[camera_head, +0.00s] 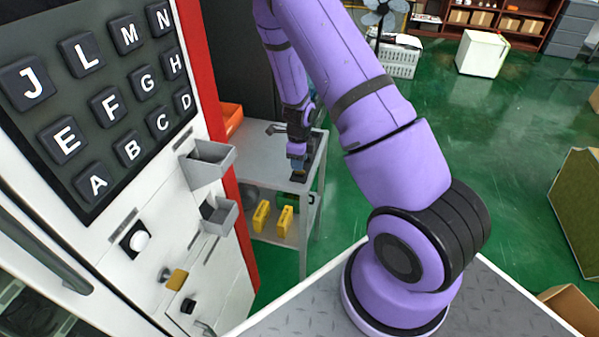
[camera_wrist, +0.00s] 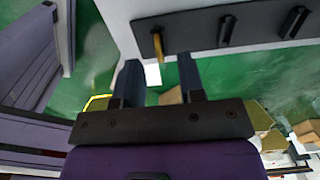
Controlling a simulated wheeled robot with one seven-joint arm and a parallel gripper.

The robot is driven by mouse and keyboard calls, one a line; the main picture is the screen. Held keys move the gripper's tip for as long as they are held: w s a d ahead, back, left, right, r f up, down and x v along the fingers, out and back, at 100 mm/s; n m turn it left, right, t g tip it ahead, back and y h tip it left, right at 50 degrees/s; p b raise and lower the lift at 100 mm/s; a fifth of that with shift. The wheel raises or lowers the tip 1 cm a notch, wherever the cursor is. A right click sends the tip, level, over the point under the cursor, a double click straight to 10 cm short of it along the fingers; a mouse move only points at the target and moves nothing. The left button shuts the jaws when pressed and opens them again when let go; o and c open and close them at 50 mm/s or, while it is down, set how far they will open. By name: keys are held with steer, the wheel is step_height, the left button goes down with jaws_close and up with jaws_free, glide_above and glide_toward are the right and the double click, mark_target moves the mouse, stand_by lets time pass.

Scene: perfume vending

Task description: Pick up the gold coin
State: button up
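The gold coin (camera_wrist: 158,46) stands upright on edge in the first slot of a black holder (camera_wrist: 190,32) in the wrist view. I cannot make out the coin in the head view. My gripper (camera_wrist: 158,68) is open, with its two dark fingers apart. The coin shows between and just beyond the fingertips, and the fingers do not appear to touch it. In the head view my gripper (camera_head: 298,166) hangs low over the right side of the grey table (camera_head: 262,160), partly hiding what is beneath it.
Other slots of the holder look empty. The vending machine (camera_head: 120,200) with lettered buttons and grey trays (camera_head: 207,163) stands left of the table. Yellow objects (camera_head: 284,222) sit on the table's lower shelf. Green floor (camera_head: 500,130) lies open to the right.

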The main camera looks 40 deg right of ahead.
steer(key=shift+s+f, duration=0.1)
steer(key=shift+f, duration=1.4)
jaws_close()
steer(key=shift+r, duration=0.15)
